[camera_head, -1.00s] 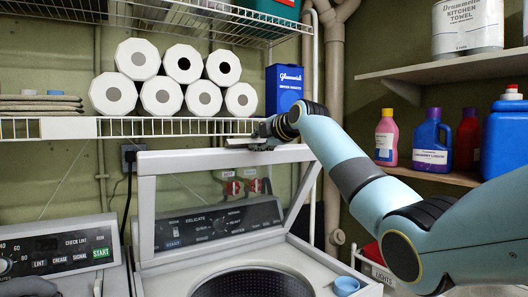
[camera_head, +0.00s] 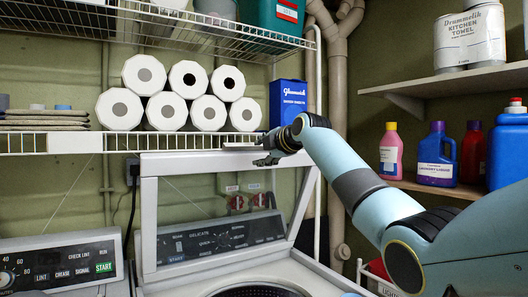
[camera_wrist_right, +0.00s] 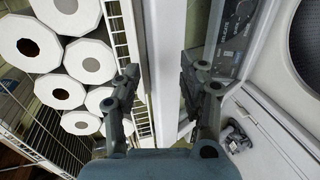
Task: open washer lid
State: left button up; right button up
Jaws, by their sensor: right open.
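The washer lid (camera_head: 149,225), a white frame with a clear pane, stands raised and tilted back over the washer (camera_head: 312,274). The washer's control panel (camera_head: 215,238) shows through the pane. My right gripper (camera_head: 266,159) is at the lid's top edge, right of its middle. In the right wrist view my right gripper (camera_wrist_right: 162,85) is open, its two fingers on either side of the lid's pale edge (camera_wrist_right: 162,45). I cannot tell whether they touch it.
A wire shelf (camera_head: 60,143) with stacked paper rolls (camera_head: 145,74) and a blue box (camera_head: 288,102) is just behind and above the lid. A second control panel (camera_head: 60,264) is at left. Bottles (camera_head: 436,158) stand on a right shelf.

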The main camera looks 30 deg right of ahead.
jog(key=v, duration=1.2)
